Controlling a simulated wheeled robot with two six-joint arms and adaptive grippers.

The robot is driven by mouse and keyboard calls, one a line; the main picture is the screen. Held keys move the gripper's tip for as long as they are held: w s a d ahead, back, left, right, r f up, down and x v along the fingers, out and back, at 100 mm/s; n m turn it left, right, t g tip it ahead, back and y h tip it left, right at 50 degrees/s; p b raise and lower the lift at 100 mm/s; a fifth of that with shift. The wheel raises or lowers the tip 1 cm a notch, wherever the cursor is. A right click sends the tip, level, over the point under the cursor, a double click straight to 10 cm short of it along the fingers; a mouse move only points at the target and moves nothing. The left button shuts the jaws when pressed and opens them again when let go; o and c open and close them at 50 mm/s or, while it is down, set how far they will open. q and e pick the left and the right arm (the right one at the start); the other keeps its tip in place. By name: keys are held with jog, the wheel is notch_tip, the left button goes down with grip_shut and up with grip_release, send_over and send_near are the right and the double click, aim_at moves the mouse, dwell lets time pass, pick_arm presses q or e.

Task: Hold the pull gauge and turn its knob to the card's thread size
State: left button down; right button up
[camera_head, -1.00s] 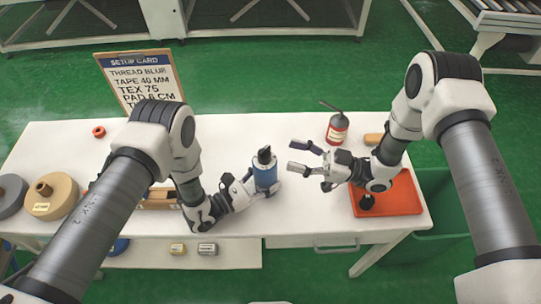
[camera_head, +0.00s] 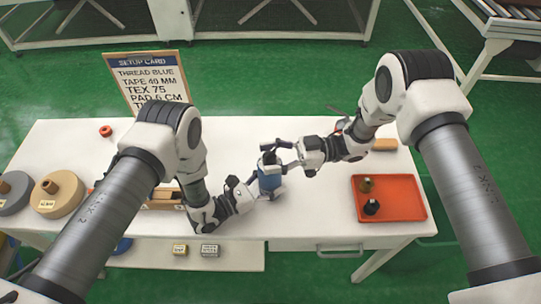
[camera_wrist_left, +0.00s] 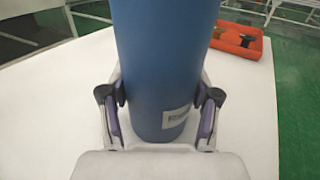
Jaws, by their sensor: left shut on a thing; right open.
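The blue cylindrical pull gauge (camera_head: 269,182) stands upright on the white table, with a black knob (camera_head: 268,158) on top. My left gripper (camera_head: 254,187) is shut on its body from the left. In the left wrist view the fingers (camera_wrist_left: 160,108) press both sides of the blue body (camera_wrist_left: 165,60), beside a small white label (camera_wrist_left: 176,117). My right gripper (camera_head: 277,155) is open, its fingers reaching in from the right at knob height. I cannot tell whether they touch the knob. The setup card (camera_head: 150,78) reads "TEX 75" and "THREAD BLUE"; its lowest line is partly hidden.
A red-orange tray (camera_head: 405,208) with two small spools or knobs sits at the right. Brown and grey rolls (camera_head: 58,195) stand at the left. A small red ring (camera_head: 106,131) lies near the card.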

grip_shut()
jog(key=shift+a, duration=0.1)
jog(key=shift+m+t, duration=0.3)
pick_arm(q)
jog(key=shift+d, duration=0.1)
pick_arm(e)
jog(key=m+t, duration=0.1)
jog(key=t, duration=0.2)
jog(key=m+t, duration=0.2)
jog(key=t, duration=0.1)
jog(key=shift+s+m, duration=0.1)
jog(key=shift+m, duration=0.2)
jog(key=shift+m+t+h, duration=0.5)
jog(key=shift+m+t, duration=0.4)
jog(key=shift+t, duration=0.7)
grip_release()
